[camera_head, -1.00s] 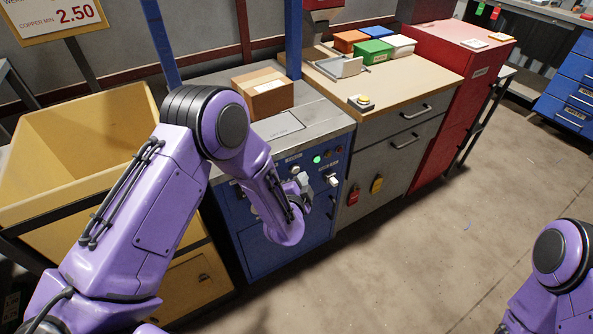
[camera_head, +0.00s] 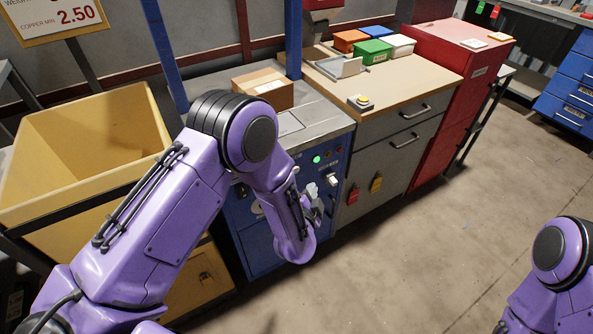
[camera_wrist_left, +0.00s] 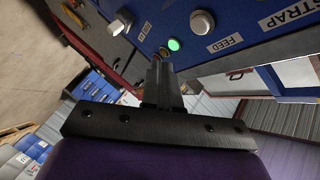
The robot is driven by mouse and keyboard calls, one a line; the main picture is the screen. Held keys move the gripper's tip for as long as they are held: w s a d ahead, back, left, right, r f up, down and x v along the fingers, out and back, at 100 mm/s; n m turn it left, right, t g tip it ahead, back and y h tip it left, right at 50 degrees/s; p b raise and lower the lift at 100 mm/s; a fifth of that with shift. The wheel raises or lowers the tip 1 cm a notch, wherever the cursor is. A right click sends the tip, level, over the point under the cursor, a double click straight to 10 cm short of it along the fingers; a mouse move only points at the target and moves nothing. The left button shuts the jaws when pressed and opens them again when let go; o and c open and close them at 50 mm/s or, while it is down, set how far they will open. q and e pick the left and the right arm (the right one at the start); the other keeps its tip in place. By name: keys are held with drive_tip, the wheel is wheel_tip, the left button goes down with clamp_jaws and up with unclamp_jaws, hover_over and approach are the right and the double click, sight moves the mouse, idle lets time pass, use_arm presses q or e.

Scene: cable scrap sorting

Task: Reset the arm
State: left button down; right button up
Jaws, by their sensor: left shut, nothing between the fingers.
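My left arm (camera_head: 165,225) is purple and comes in from the lower left, bent at the elbow in front of a blue machine cabinet (camera_head: 240,215). My left gripper (camera_head: 317,207) is small and partly hidden by the forearm, in front of the cabinet's control panel. In the left wrist view the gripper (camera_wrist_left: 162,72) has its dark fingers together and empty, pointing towards the panel near a lit green button (camera_wrist_left: 174,44). Whether the fingertips touch the panel, I cannot tell. Part of my right arm (camera_head: 560,260) shows at the lower right; its gripper is out of view.
A yellow bin (camera_head: 60,130) stands at the left, close behind my left arm. A cardboard box (camera_head: 265,90) sits on the machine. A wooden-topped bench (camera_head: 415,75) carries coloured bins and a yellow button (camera_head: 362,101). A red cabinet (camera_head: 455,65) stands beyond. The floor (camera_head: 440,240) at right is clear.

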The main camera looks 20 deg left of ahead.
idle(0.3)
use_arm(q)
drive_tip(key=s+a+f+n+g+p, duration=0.1)
drive_tip(key=s+a+f+n+g, duration=0.25)
drive_tip(key=s+f+n, duration=0.35)
drive_tip(key=s+a+f+n+g, duration=0.35)
drive_tip(key=s+n, duration=0.25)
drive_tip(key=s, duration=0.3)
drive_tip(key=s+a+f+n+g+p, duration=0.1)
drive_tip(key=s+a+n+g, duration=0.1)
drive_tip(key=s, duration=0.7)
drive_tip(key=s+a+f+n+g+y+p, duration=0.1)
drive_tip(key=s+a+g, duration=0.2)
drive_tip(key=s, duration=0.7)
drive_tip(key=shift+a+n, duration=0.4)
drive_tip(key=shift+a, duration=0.8)
drive_tip(key=shift+w+f, duration=0.1)
